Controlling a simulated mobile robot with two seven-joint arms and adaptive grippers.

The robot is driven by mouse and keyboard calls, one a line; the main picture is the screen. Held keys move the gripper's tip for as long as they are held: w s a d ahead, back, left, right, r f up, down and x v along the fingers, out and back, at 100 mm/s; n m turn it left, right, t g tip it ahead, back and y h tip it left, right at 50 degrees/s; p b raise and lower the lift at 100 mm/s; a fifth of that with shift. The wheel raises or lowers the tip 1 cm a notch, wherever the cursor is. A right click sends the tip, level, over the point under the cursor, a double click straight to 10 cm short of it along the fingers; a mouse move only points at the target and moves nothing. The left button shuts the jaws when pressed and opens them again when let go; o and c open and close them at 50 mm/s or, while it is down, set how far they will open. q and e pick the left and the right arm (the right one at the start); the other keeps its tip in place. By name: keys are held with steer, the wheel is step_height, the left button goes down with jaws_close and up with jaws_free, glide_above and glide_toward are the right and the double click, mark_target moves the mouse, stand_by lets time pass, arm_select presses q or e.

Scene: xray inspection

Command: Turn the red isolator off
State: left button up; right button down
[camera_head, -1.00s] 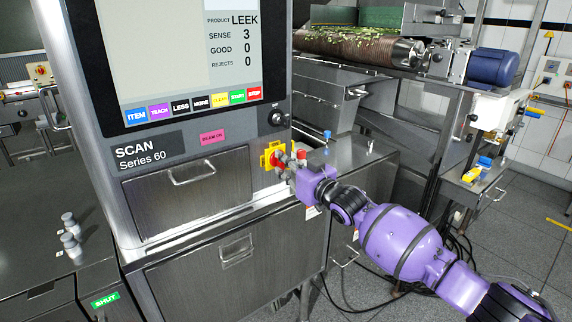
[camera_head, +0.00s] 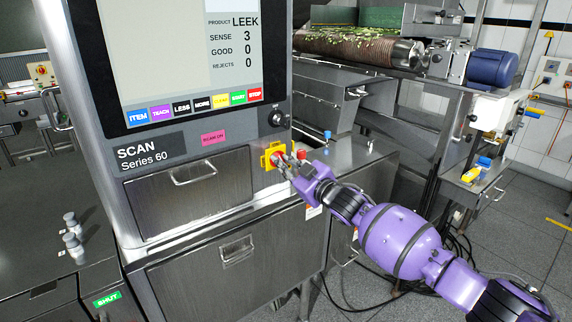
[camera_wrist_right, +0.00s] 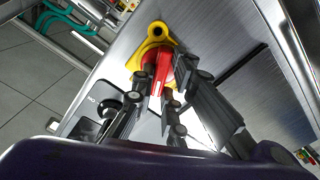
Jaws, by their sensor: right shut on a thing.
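The red isolator (camera_wrist_right: 158,60) is a red handle on a yellow plate (camera_head: 266,158), on the front of the scan machine beside its upper drawer. My right gripper (camera_head: 281,162) reaches it from the right, and its fingers hide part of the handle in the head view. In the right wrist view my right gripper (camera_wrist_right: 165,92) has its dark fingers on both sides of the red handle, shut on it. The yellow plate (camera_wrist_right: 151,42) shows around the handle's far end. My left gripper is not in view.
A black knob (camera_head: 277,118) sits above the isolator. The upper drawer (camera_head: 190,190) with its handle is to the left. A small red fitting (camera_head: 301,154) and a blue fitting (camera_head: 327,134) stand behind my gripper.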

steer(key=shift+n, duration=0.6)
steer(key=c, duration=1.8)
jaws_free()
steer(key=shift+o, duration=0.2)
steer(key=v, duration=1.2)
